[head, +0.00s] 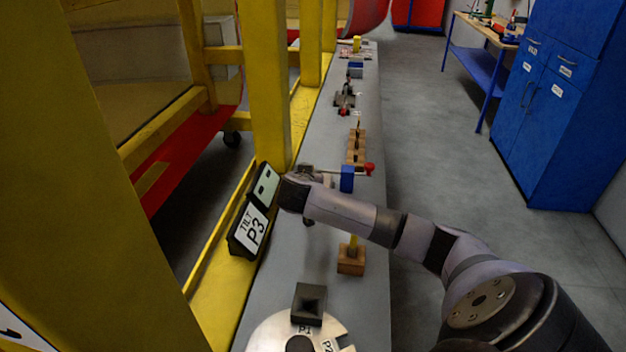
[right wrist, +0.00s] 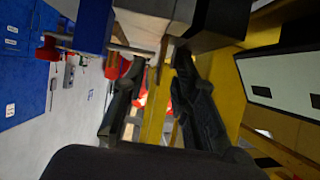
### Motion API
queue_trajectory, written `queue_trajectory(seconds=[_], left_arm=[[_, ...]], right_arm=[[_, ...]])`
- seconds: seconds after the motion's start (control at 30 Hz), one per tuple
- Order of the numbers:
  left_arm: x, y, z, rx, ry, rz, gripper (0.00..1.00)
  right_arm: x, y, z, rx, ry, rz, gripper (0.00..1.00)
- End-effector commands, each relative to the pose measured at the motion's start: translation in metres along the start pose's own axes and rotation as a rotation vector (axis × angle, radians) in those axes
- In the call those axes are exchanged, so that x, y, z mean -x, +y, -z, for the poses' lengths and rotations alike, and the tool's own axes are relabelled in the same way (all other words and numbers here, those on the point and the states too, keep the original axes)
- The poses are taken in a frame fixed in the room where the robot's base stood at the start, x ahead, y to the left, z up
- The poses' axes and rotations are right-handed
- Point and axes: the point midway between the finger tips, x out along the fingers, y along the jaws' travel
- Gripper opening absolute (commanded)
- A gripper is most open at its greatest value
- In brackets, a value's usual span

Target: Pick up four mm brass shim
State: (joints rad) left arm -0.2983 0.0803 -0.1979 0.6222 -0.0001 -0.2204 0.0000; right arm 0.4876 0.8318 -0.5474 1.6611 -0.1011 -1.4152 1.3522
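I cannot make out for certain which piece is the four mm brass shim. A small wooden block (head: 351,266) on the grey bench has an upright yellow piece (head: 353,242) on it. Farther back, a longer wooden rack (head: 356,148) holds small upright pieces too small to tell apart. My right gripper (head: 297,186) is over the bench beside the blue clamp-like block (head: 347,179); its fingers are mostly hidden by the arm there. In the right wrist view its fingers (right wrist: 162,62) are apart, with a light metal part just beyond the tips. My left gripper is not in view.
A black TILT P3 display (head: 250,228) stands at the bench's left edge, close to my right gripper. A round disc (head: 268,338) with a dark block (head: 309,303) is in front. A yellow post (head: 268,85) rises at left. Grey floor (head: 430,130) is clear on the right.

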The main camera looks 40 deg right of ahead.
Motion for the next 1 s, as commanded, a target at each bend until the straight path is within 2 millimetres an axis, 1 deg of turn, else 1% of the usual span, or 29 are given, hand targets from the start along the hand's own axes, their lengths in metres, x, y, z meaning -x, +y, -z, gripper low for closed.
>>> queue_trajectory(seconds=[0.03,0.1,0.2,0.47,0.57,0.87,0.9,1.0], left_arm=[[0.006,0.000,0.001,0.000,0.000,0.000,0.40],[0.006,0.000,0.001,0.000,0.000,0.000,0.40],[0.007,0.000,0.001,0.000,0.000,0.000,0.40],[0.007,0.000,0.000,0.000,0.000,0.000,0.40],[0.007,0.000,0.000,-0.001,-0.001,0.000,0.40],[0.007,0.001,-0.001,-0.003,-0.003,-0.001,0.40],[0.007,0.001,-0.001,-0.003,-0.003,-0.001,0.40],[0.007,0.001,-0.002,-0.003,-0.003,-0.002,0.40]], right_arm=[[-0.006,0.001,0.003,0.001,0.000,-0.004,0.27],[-0.015,0.000,0.002,0.000,0.001,-0.002,0.27],[-0.023,0.000,0.000,0.000,0.000,-0.001,0.27],[-0.026,0.000,-0.001,0.000,0.000,0.000,0.27],[-0.026,0.000,-0.001,0.000,0.000,0.000,0.21],[-0.026,0.000,-0.001,0.001,0.000,0.000,0.01],[-0.026,0.000,-0.001,0.001,0.000,0.000,0.00],[-0.026,0.000,-0.001,0.001,0.000,0.000,0.00]])
